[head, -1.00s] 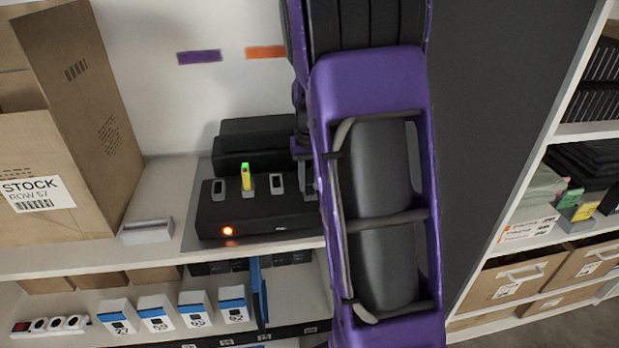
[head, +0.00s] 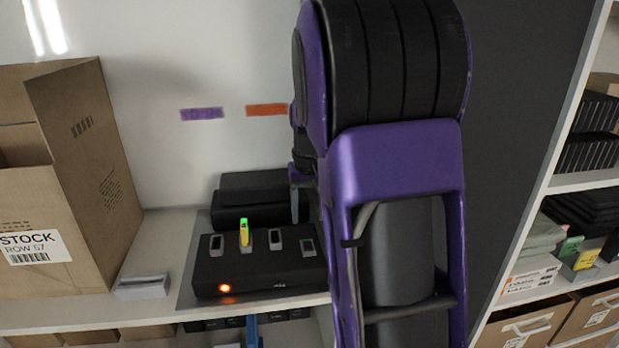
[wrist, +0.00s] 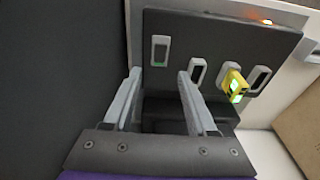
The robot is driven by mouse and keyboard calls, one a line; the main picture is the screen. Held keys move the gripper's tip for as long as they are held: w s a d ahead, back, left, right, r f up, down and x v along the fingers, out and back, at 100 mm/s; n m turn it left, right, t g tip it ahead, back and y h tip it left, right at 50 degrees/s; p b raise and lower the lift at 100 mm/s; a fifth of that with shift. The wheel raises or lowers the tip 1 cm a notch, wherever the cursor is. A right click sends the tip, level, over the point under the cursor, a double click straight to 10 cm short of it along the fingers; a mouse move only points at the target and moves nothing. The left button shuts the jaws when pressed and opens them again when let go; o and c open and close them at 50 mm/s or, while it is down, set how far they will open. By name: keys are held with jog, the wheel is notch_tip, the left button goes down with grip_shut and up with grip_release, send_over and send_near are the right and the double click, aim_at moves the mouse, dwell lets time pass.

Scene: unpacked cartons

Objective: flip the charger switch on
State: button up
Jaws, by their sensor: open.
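The charger (head: 255,271) is a black box on the shelf with a row of grey-rimmed slots on its sloped top. An orange-red light (head: 225,288) glows at its front left. A yellow-green piece (head: 244,233) stands in one slot; it also shows in the wrist view (wrist: 236,84). I cannot make out a distinct switch. My gripper (wrist: 159,74) is open and empty. In the wrist view its fingertips lie either side of the end slot (wrist: 160,51), which has a green patch. Contact cannot be told. In the head view my arm hides most of the gripper.
A tall open carton (head: 70,190) stands left of the charger, with a small grey block (head: 142,287) between them. Black boxes (head: 252,198) sit behind the charger. A dark panel (head: 510,130) and a stocked shelf rack (head: 575,185) are at right.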

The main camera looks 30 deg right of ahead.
notch_tip(320, 180, up, 10)
jog(key=s, duration=0.1)
jog(key=shift+s+a+f+p, duration=0.15)
jog(key=shift+f+p, duration=0.1)
jog(key=shift+p, duration=0.2)
